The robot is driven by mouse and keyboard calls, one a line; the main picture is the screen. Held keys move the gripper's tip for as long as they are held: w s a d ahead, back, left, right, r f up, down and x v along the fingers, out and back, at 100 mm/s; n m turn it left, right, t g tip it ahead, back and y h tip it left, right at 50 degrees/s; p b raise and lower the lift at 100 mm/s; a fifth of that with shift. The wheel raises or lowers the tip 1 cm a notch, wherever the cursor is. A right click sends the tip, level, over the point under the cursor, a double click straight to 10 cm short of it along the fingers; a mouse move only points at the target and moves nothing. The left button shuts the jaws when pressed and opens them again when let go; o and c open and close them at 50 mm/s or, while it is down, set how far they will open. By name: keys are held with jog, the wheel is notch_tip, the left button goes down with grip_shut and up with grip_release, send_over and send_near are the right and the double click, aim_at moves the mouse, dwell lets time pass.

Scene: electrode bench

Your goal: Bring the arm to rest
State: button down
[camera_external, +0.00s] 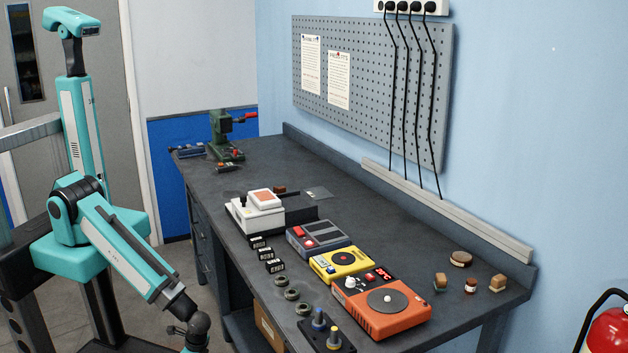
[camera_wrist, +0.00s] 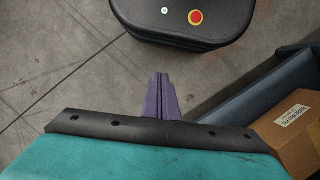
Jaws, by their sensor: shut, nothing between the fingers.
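My gripper (camera_wrist: 161,78) shows in the wrist view as two purple fingers pressed together, shut and empty, pointing down over the bare grey floor. In the external view my teal arm hangs low at the left, beside the bench. Its wrist reaches the bottom edge of that picture, and the fingers cannot be made out there.
The dark workbench (camera_external: 305,214) carries an orange hotplate (camera_external: 381,326), a yellow device (camera_external: 343,278), a white device (camera_external: 256,222) and a green press (camera_external: 226,150). A cardboard box (camera_wrist: 297,128) sits low at right in the wrist view. A red extinguisher (camera_external: 608,335) stands bottom right.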

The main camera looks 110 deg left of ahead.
jog(key=s+a+g+p, duration=0.1)
jog(key=s+a+g, duration=0.1)
jog(key=s, duration=0.8)
jog(key=shift+s+a+r+m+p, duration=0.15)
jog(key=shift+s+a+m+p, duration=0.2)
jog(key=shift+a, duration=0.15)
